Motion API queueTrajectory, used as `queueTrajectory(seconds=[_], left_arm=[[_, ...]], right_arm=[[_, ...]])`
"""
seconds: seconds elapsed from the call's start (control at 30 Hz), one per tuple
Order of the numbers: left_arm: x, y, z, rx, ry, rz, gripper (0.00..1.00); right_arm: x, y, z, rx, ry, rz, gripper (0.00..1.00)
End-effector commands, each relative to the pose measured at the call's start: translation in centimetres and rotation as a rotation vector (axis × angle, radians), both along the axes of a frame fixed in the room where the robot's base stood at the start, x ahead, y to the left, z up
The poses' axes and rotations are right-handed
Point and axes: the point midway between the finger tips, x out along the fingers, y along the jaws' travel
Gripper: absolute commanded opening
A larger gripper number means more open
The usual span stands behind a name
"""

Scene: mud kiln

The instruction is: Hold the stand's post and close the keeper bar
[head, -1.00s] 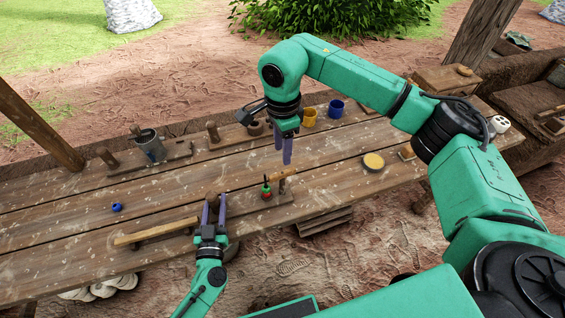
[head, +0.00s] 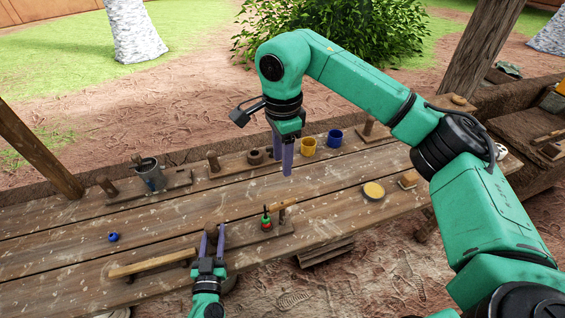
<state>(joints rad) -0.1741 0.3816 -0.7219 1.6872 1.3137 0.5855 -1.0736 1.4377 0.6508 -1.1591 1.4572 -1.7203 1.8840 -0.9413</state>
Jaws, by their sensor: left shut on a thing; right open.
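The stand's wooden base (head: 250,236) lies at the front edge of the workbench. Its short dark post (head: 213,231) rises at the left end, mostly hidden by my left gripper. My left gripper (head: 212,229) is shut on the post from the front. A pale wooden bar (head: 152,264) reaches left from beside the post; I cannot tell whether it is joined to it. My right gripper (head: 282,165) is open and empty, above and behind that end.
A blue ball-like object (head: 113,237) lies on the bench (head: 60,250) at left. A grey metal cup (head: 150,174), yellow cup (head: 308,147) and blue cup (head: 335,137) stand along the back. A round yellow-topped dish (head: 373,190) is at right. The middle of the bench is mostly clear.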

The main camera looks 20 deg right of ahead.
Motion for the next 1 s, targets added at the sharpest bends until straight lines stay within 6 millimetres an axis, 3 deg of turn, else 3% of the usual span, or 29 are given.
queueTrajectory(seconds=[0.07, 0.1, 0.2, 0.57, 1.0], left_arm=[[0.0, 0.0, -0.1, 0.0, 0.002, 0.0, 0.0], [0.0, 0.0, -0.1, 0.0, 0.002, 0.0, 0.42], [0.0, 0.0, -0.1, 0.0, 0.002, 0.0, 0.74], [-0.6, 0.1, -0.1, 0.001, 0.003, 0.0, 0.74], [-10.6, 2.3, -0.2, 0.001, 0.006, -0.001, 0.74]], right_arm=[[0.0, 0.0, 0.0, 0.0, 0.0, 0.0, 0.47], [0.0, 0.0, 0.0, 0.0, 0.0, 0.0, 0.47], [0.0, 0.0, 0.0, 0.0, 0.0, 0.0, 0.47], [0.0, 0.0, -0.1, 0.0, 0.0, 0.0, 0.47], [0.0, 0.0, -0.1, 0.0, 0.0, 0.0, 0.47]])
